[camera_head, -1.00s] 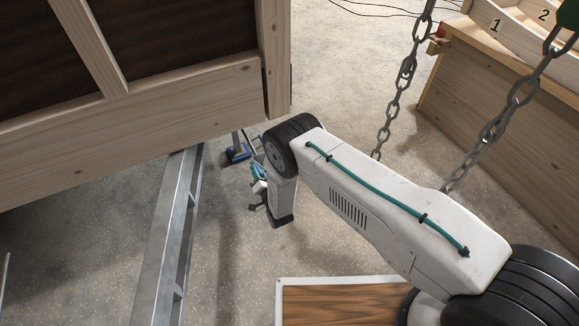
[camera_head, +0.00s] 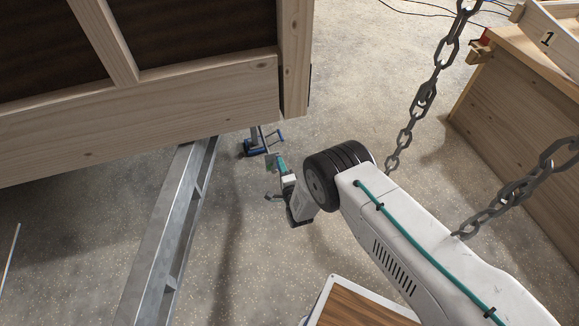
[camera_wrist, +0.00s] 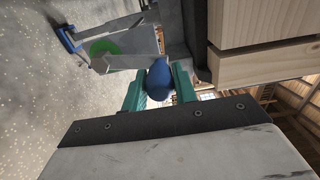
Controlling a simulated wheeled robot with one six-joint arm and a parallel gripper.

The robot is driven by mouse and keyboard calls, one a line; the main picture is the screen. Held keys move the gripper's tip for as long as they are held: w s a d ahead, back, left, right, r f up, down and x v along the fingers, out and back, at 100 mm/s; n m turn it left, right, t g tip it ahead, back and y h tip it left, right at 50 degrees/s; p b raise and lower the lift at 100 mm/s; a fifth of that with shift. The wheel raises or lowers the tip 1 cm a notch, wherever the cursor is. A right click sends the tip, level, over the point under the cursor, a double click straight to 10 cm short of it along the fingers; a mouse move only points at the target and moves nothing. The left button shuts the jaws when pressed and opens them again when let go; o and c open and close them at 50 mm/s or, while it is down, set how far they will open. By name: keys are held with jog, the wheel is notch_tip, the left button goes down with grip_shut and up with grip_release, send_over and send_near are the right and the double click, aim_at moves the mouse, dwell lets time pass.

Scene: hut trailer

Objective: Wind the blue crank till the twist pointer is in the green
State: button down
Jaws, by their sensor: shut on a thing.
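The blue crank's rounded knob (camera_wrist: 158,80) is between the two teal fingers of my gripper (camera_wrist: 159,88) in the wrist view. My gripper is shut on it. In the head view my gripper (camera_head: 282,166) is low, just right of the trailer's corner, and the knob is too small to make out there. A grey metal arm (camera_wrist: 130,60) and a green round patch (camera_wrist: 103,47) show just beyond the knob in the wrist view. I cannot make out the twist pointer in either view.
The wooden hut wall (camera_head: 150,105) overhangs at left, above a grey metal rail (camera_head: 170,230). Chains (camera_head: 425,95) hang at right, near a wooden bench (camera_head: 520,110). Speckled floor lies open between.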

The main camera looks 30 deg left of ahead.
jog(key=shift+w+d+f, duration=0.15)
jog(key=shift+w+d, duration=0.1)
jog(key=shift+d, duration=0.05)
dwell(0.4)
jog(key=c, duration=1.1)
grip_release()
jog(key=v, duration=0.7)
jog(key=shift+s+d, duration=0.25)
jog(key=shift+d, duration=0.15)
